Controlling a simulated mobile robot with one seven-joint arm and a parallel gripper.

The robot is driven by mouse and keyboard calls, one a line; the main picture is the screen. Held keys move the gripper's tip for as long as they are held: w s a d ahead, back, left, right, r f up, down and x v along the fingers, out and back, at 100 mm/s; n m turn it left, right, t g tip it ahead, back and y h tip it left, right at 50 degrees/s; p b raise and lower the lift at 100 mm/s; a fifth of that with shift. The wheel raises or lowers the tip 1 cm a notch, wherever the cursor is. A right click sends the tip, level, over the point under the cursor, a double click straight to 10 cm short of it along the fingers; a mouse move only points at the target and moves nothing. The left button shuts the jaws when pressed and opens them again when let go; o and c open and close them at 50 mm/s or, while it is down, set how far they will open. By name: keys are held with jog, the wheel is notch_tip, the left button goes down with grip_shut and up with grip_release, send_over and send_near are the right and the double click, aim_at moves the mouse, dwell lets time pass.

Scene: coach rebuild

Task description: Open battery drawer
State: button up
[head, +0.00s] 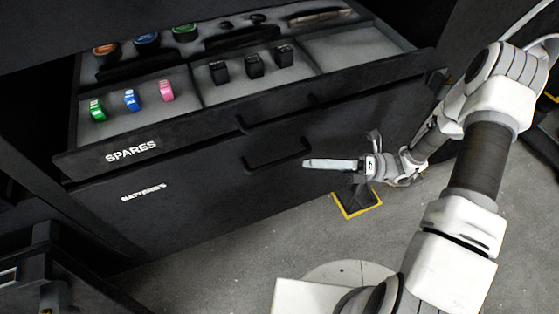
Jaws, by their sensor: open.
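The battery drawer (200,210) is the lower black drawer front with the white label "BATTERIES" (143,193). It looks shut, set under the pulled-out drawer above. Its black bar handle (277,153) is near the upper right of its front. My gripper (309,163) is just right of the handle, with its pale fingers pointing left towards it. The fingertips appear very close to the handle's right end; I cannot tell whether they touch. The gripper is empty, and its two fingers overlap in this view.
The upper drawer labelled "SPARES" (131,151) stands open above, holding coloured bands (130,99), black blocks (254,66) and an empty right compartment (355,47). A yellow-edged dark object (357,203) is on the floor below my gripper. Grey floor (225,270) lies clear in front.

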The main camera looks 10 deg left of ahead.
aim_at(280, 160)
jog(key=b+x, duration=0.1)
jog(key=x, duration=0.8)
jog(key=shift+r, duration=0.1)
grip_shut()
dwell(1.1)
